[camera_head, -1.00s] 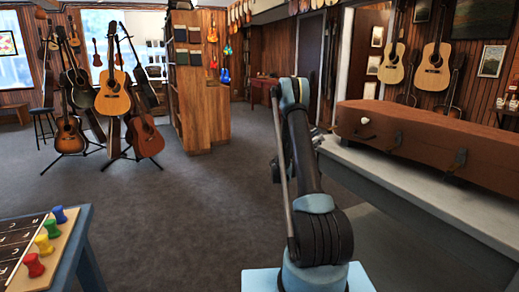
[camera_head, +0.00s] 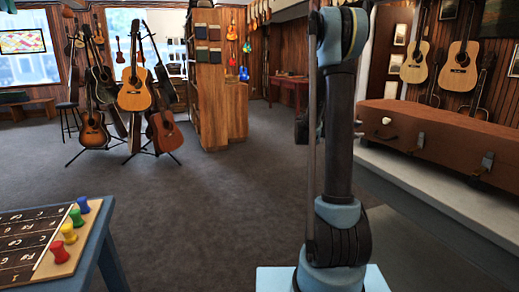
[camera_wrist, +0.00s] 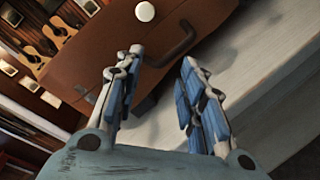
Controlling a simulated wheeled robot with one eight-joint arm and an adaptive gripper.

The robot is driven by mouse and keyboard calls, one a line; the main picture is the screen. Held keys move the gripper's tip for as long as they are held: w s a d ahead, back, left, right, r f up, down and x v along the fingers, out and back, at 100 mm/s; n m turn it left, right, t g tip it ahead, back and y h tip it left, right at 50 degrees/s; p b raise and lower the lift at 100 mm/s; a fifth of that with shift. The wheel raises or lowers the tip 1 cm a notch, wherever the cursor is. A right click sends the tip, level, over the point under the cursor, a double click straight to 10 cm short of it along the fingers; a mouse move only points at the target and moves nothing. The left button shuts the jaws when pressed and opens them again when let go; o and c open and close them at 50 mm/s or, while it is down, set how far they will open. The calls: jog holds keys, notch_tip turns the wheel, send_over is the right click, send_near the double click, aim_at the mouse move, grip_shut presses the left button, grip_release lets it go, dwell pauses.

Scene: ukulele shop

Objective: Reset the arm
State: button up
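My arm stands upright at the right of centre in the head view, its upper end at the top edge. My gripper (camera_wrist: 152,98) shows in the wrist view with its two blue-padded fingers apart and nothing between them. Beyond the fingers, apparently apart from them, is a brown instrument case (camera_wrist: 150,45) with a dark handle and a round white knob (camera_wrist: 145,11). In the head view the same case (camera_head: 440,140) lies on a pale counter (camera_head: 420,185) at the right. The gripper itself cannot be made out in the head view.
A blue table (camera_head: 100,240) at the lower left carries a chord board (camera_head: 35,240) with several coloured pegs. Guitars on stands (camera_head: 135,95) and a wooden shelf unit (camera_head: 208,85) stand farther back. The grey carpet (camera_head: 210,200) between is clear.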

jog(key=s+a+f+m+y, duration=0.2)
jog(key=s+a+f+y, duration=0.15)
jog(key=s, duration=0.65)
jog(key=s+a+f+m+y, duration=0.2)
jog(key=s+a+y, duration=0.25)
jog(key=s, duration=0.55)
jog(key=s+a+f+m+y, duration=0.2)
jog(key=s+a+f+y, duration=0.2)
jog(key=s+a, duration=0.4)
jog(key=s+a+f+m+y, duration=0.3)
jog(key=s+a+f, duration=0.4)
jog(key=s, duration=0.3)
jog(key=shift+a+y, duration=0.6)
jog(key=shift+y, duration=0.3)
jog(key=shift+s, duration=0.1)
jog(key=shift+w+f, duration=0.2)
jog(key=shift+w, duration=0.25)
